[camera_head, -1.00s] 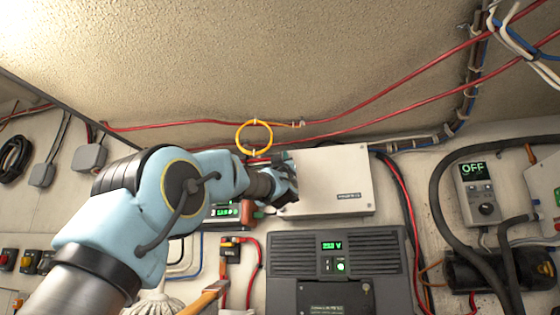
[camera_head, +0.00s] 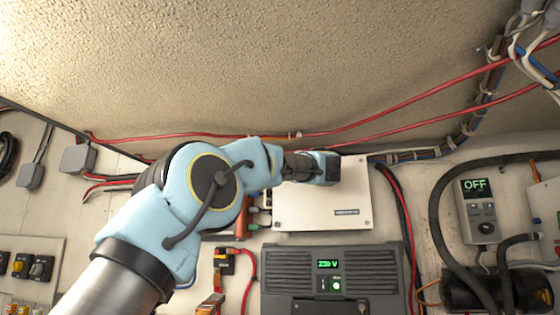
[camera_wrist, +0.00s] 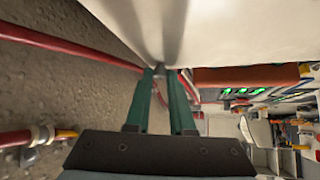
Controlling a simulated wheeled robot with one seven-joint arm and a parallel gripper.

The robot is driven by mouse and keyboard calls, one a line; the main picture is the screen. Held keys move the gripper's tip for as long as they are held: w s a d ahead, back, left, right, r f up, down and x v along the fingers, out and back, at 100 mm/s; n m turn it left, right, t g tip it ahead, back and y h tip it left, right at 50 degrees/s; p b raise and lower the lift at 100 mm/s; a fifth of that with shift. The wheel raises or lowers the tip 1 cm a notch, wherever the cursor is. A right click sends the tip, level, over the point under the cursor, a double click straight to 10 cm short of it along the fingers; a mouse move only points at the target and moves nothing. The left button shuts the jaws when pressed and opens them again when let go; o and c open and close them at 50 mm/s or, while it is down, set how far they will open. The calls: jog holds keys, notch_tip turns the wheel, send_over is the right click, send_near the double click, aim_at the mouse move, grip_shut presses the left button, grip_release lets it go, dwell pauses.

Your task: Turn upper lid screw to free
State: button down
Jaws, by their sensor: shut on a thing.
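A white enclosure box (camera_head: 320,210) with a flat lid is fixed to the wall in the head view. Its pale surface (camera_wrist: 235,30) fills the top of the wrist view. My gripper (camera_wrist: 160,75) has two green fingers that come together at the box. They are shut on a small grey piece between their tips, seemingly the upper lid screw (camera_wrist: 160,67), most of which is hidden. In the head view my gripper's dark body (camera_head: 325,168) is over the upper part of the box and hides the fingertips and screw.
Red cables (camera_head: 400,108) run along the ceiling above the box. A dark unit with a green display (camera_head: 330,265) is close below it. A meter reading OFF (camera_head: 478,210) and a thick black hose (camera_head: 440,210) are at the right.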

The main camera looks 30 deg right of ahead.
jog(key=shift+r+n+g+y, duration=0.15)
jog(key=shift+n+g+y, duration=0.25)
jog(key=shift+n+g, duration=0.3)
jog(key=shift+p, duration=0.3)
jog(key=c, duration=0.8)
grip_release()
jog(key=shift+o, duration=0.2)
jog(key=s+f+b, duration=0.2)
jog(key=s+b, duration=0.3)
jog(key=s, duration=0.5)
jog(key=shift+s, duration=0.3)
jog(key=shift+d, duration=0.1)
